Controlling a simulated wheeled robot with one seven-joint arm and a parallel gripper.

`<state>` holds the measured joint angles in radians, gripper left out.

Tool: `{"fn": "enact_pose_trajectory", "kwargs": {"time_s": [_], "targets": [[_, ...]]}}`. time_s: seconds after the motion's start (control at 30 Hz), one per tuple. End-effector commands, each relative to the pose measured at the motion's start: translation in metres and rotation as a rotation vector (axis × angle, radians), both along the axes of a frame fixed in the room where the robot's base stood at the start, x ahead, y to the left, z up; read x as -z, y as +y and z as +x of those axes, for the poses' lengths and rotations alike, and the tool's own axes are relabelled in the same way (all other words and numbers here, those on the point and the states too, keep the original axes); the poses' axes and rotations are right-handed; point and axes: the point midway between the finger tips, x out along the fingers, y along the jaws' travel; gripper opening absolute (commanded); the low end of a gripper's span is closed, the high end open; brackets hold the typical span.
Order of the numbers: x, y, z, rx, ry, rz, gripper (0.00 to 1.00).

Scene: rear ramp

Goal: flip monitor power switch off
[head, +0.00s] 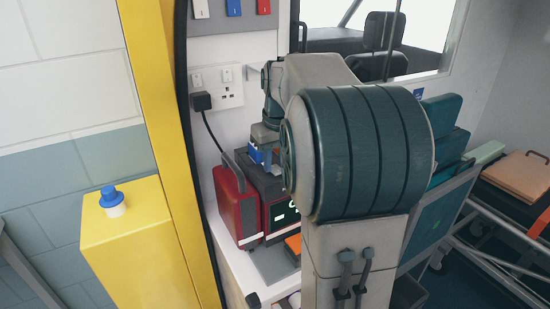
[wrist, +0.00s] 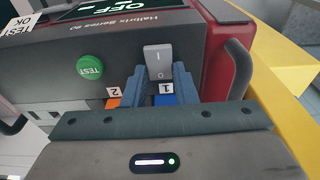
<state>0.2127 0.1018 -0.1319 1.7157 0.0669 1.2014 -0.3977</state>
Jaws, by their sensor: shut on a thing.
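The monitor is a red and dark box, standing on the white counter in the head view (head: 236,205); its dark panel fills the top of the wrist view (wrist: 135,48). The power switch (wrist: 158,60) is a grey rocker marked I and O. My gripper (wrist: 160,78) has its blue-grey fingers on either side of the switch and is shut on it. In the head view my gripper (head: 264,152) is at the monitor's top, partly hidden by my arm. The display (wrist: 100,10) is cut off but seems to read OFF.
A green TEST button (wrist: 90,66) and an orange port labelled 2 (wrist: 115,102) are left of the fingers; a blue port labelled 1 (wrist: 166,99) lies between them. A black plug (head: 201,101) sits in the wall socket. A yellow post (head: 160,120) stands left.

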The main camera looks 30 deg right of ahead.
Motion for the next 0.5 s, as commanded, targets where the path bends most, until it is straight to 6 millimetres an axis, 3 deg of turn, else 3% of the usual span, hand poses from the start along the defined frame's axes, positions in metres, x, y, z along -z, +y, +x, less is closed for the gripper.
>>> {"fn": "enact_pose_trajectory", "kwargs": {"time_s": [0.03,0.1,0.5], "targets": [[-0.0003,0.0001,0.0000,0.000,0.000,0.000,0.31],[-0.0003,0.0000,0.0000,0.000,0.000,0.000,0.47],[-0.0093,-0.0004,-0.0004,0.000,-0.004,-0.001,0.47]]}}
